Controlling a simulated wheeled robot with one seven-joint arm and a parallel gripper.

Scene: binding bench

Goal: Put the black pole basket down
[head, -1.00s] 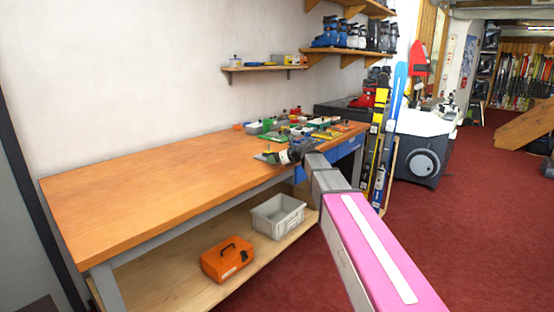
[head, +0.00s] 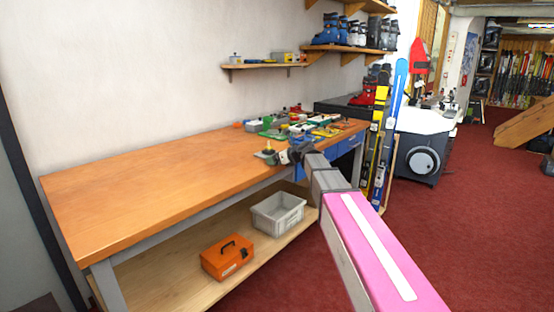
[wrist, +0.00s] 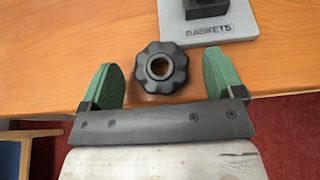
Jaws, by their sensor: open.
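The fingers are open, with a gap on each side of the basket. A grey plate (wrist: 245,14) marked BASKETS lies beyond it to the right, with a black block (wrist: 206,7) on it. The basket is outside that plate. In the head view my gripper (head: 268,155) is at the bench's front edge; the basket cannot be made out there.
Several small trays and parts (head: 300,130) crowd the bench's far right end. The left of the bench top (head: 140,190) is clear. A grey bin (head: 277,214) and orange case (head: 228,257) are on the lower shelf. Skis (head: 384,140) stand at the bench's right end.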

